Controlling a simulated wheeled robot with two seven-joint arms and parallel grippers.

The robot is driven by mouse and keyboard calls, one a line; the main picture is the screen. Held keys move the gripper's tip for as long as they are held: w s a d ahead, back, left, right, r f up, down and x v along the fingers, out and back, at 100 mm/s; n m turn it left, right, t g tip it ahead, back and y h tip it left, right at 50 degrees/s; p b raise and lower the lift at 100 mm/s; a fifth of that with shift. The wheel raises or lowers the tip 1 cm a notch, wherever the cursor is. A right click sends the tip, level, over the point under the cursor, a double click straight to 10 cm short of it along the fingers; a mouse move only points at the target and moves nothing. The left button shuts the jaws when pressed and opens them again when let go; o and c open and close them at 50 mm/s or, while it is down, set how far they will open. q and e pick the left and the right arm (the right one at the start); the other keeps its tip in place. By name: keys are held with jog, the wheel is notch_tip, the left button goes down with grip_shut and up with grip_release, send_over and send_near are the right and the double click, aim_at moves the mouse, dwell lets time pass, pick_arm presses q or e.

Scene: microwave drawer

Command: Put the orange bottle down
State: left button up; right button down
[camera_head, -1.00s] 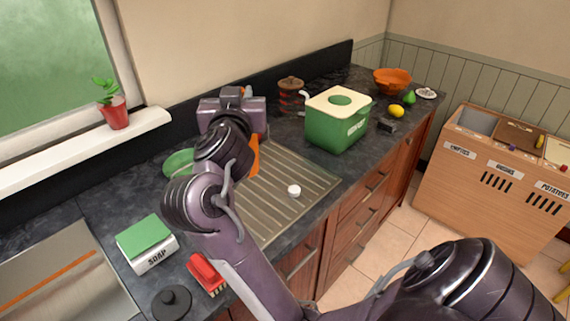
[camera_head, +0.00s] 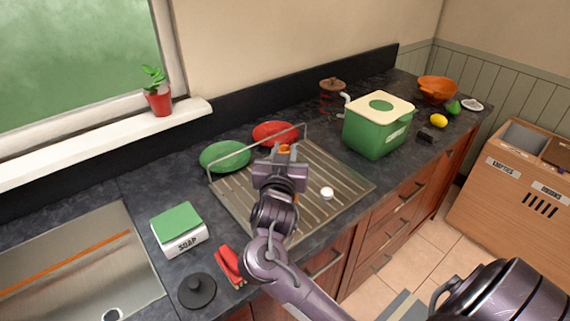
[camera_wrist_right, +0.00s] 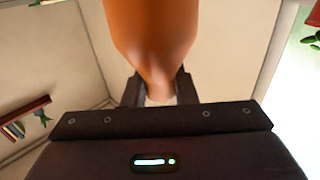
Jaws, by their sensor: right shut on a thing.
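My right gripper (camera_head: 282,158) is over the ribbed drying board (camera_head: 345,172) in the head view. It is shut on the orange bottle, and only a small orange patch (camera_head: 284,148) of it shows past the gripper there. In the right wrist view the orange bottle (camera_wrist_right: 155,35) fills the top middle, its narrow end between the fingers (camera_wrist_right: 158,90). The gripper hides the bottle's lower end in the head view, so I cannot tell whether it touches the board. My left gripper is not in view.
A small white cap (camera_head: 327,193) lies on the board. A green plate (camera_head: 225,156) and a red plate (camera_head: 275,131) stand in a wire rack behind.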

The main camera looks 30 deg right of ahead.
notch_tip(320, 180, down, 4)
jog(key=shift+r, duration=0.1)
jog(key=shift+f, duration=0.25)
jog(key=c, duration=1.2)
grip_release()
jog(key=shift+o, duration=0.2)
jog(key=shift+r, duration=0.1)
jog(key=b+v, duration=0.2)
jog(key=v, duration=1)
jog(key=shift+r, duration=0.15)
